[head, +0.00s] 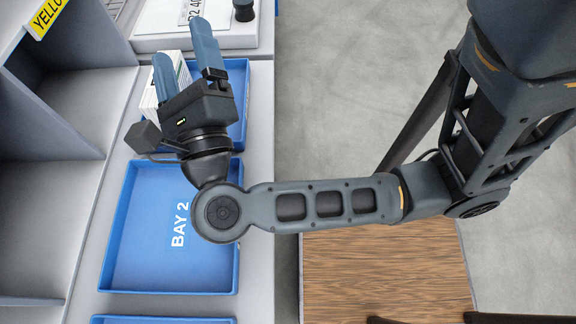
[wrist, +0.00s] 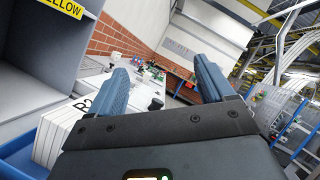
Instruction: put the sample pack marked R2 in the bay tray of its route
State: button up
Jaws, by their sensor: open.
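A white pack (head: 150,97) stands in the upper blue tray (head: 244,97), largely hidden beneath my gripper in the head view. In the wrist view the pack (wrist: 58,132) is at the lower left, with a partly covered black mark that seems to begin with R. My gripper (head: 180,43) is open over that tray. In the wrist view the gap between the fingers (wrist: 165,80) is empty and the pack lies outside it, to the left. The blue tray marked BAY 2 (head: 135,262) is below it in the head view and looks empty.
Another blue tray (head: 160,320) shows at the bottom edge. A white device (head: 160,40) with a partly hidden display and a black knob (head: 243,10) stands at the top. Grey shelving (head: 50,190) with a yellow sign (head: 46,16) lines the left. Open floor (head: 335,100) is at right.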

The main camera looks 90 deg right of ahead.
jog(key=s+a+r+n+t+y, duration=0.1)
jog(key=s+a+n+t+y, duration=0.15)
jog(key=n+t, duration=0.5)
jog(key=s+a+r+n+t+y, duration=0.15)
jog(key=n+t+y, duration=0.3)
jog(key=n, duration=0.65)
jog(key=s+a+f+n+g+y, duration=0.2)
jog(key=s+a+f+n+y, duration=0.2)
jog(key=n, duration=0.8)
jog(key=s+a+f+n+g+y, duration=0.2)
jog(key=s+a+f+n+y, duration=0.2)
jog(key=s+f+n+y, duration=0.2)
jog(key=shift+f+n+y, duration=0.95)
jog(key=shift+n+y, duration=1.25)
jog(key=shift+n, duration=0.75)
jog(key=shift+a, duration=0.1)
